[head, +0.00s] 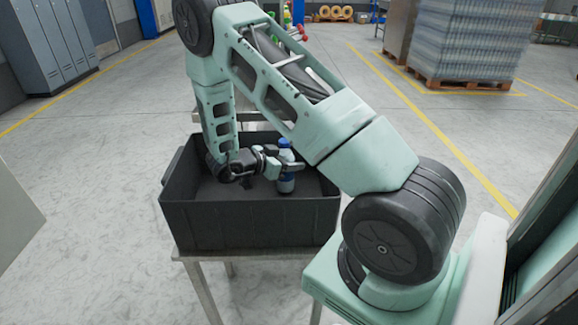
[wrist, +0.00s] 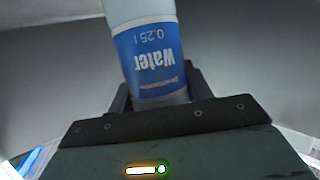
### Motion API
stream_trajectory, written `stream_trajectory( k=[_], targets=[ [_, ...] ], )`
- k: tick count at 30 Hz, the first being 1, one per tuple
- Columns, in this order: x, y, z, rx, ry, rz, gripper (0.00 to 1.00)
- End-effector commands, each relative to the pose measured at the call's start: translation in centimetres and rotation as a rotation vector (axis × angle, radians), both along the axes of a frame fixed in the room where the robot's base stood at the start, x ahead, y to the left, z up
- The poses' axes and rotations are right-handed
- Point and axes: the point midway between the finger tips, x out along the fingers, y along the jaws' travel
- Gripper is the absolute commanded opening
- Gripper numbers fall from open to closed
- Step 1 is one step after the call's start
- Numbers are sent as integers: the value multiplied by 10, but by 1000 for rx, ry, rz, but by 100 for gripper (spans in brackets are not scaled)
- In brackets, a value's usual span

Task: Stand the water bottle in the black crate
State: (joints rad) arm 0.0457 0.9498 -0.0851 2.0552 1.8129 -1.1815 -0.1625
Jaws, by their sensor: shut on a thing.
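The water bottle (head: 286,184) is a small clear bottle with a blue label and a blue cap. It is upright inside the black crate (head: 250,222), toward its right side. My gripper (head: 283,166) reaches into the crate from the left and is shut around the bottle. In the wrist view the water bottle (wrist: 150,60) fills the space between the fingers, its label reading "Water 0.25 l" upside down. Its lower end is near the crate floor in the head view; I cannot tell whether it touches.
The crate stands on a metal-legged table (head: 200,285) and shows nothing else inside. My arm passes over its back and right sides. A pallet of wrapped bottles (head: 465,40) and grey lockers (head: 62,45) stand far back. The floor around is open.

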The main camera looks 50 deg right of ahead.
Motion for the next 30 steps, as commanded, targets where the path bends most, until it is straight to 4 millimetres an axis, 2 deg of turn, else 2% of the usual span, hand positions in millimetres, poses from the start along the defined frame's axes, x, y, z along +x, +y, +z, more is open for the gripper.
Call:
stream_trajectory(
  k=[2,13,14,15,16,26,30],
  targets=[
    [0,0,-9,-1,-1,0,18],
    [0,0,-12,-1,-1,0,18],
    [0,0,-12,0,-1,1,58],
    [0,0,-12,0,-1,1,69],
    [0,0,-12,0,-1,0,71],
    [0,0,-7,-1,-2,0,71],
    [6,16,-2,0,-2,3,71]
  ],
)
